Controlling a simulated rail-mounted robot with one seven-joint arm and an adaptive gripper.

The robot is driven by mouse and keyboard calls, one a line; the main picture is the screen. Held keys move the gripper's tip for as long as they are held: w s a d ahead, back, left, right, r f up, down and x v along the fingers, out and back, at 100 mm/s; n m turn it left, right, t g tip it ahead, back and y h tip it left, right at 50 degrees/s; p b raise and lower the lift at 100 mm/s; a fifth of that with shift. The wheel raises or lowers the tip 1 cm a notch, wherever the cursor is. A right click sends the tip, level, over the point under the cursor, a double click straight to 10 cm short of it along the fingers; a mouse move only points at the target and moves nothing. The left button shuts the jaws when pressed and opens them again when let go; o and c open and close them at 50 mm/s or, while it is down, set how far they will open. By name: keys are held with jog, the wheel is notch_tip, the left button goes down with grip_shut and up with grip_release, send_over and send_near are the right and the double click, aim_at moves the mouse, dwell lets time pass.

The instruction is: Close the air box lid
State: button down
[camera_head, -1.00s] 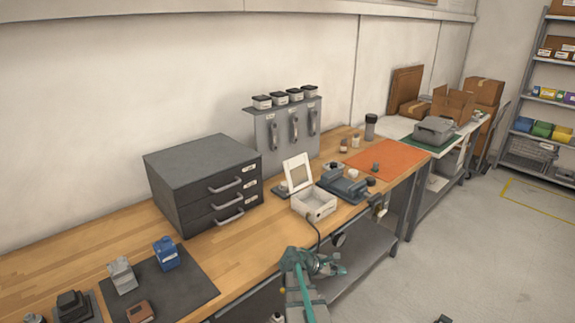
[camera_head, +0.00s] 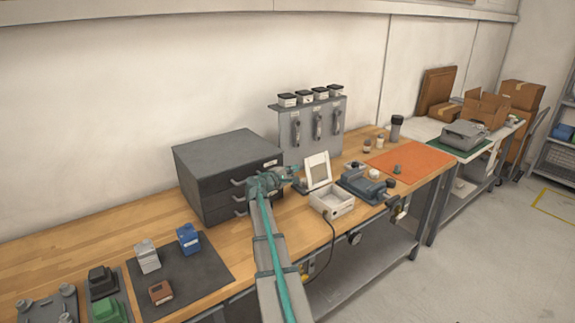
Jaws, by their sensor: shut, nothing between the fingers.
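The air box (camera_head: 335,204) is a small white open-topped box on the wooden bench, in the middle of the head view. Its lid (camera_head: 318,170) is a pale framed panel that stands raised at the back of the box. My gripper (camera_head: 291,172) is shut and empty, at the end of my arm coming up from the bottom. In the picture it lies just left of the lid, in front of the dark drawer cabinet. I cannot tell whether it touches the lid.
The dark drawer cabinet (camera_head: 225,172) stands left of my gripper. A blue-grey compressor unit (camera_head: 364,186) sits right of the box. An orange mat (camera_head: 408,163) lies farther right. A dark mat (camera_head: 196,270) with small parts lies front left. A grey rack (camera_head: 308,128) stands behind.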

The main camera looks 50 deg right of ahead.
aim_at(316, 170)
jog(key=w+d+p, duration=0.2)
jog(key=d+p, duration=0.1)
jog(key=d, duration=0.6)
jog(key=shift+d+f+p, duration=0.3)
jog(key=shift+d+p, duration=0.05)
jog(key=shift+d, duration=0.05)
jog(key=shift+s+f+b, duration=0.1)
jog(key=shift+s+b, duration=0.1)
jog(key=shift+b, duration=0.4)
